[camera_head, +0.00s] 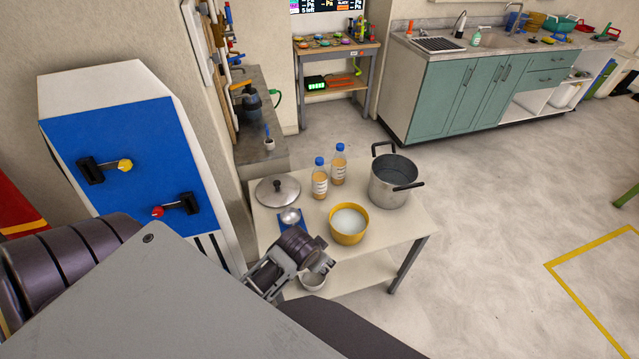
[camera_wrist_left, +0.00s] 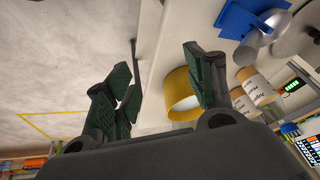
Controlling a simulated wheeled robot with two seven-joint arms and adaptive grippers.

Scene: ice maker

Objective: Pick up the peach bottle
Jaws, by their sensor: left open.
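Two clear bottles with blue caps, white labels and peach-coloured contents stand upright on the small white table (camera_head: 410,232). The nearer-left bottle (camera_head: 320,180) is next to the other bottle (camera_head: 339,165); I cannot tell which one is meant. Both also show in the left wrist view, as a bottle (camera_wrist_left: 257,86) and another bottle (camera_wrist_left: 243,106). My left gripper (camera_wrist_left: 158,75) is open and empty, its green-padded fingers apart. In the head view, my left gripper (camera_head: 318,268) is by the table's front edge, short of the bottles.
A blue-fronted cabinet (camera_head: 130,160) stands left.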

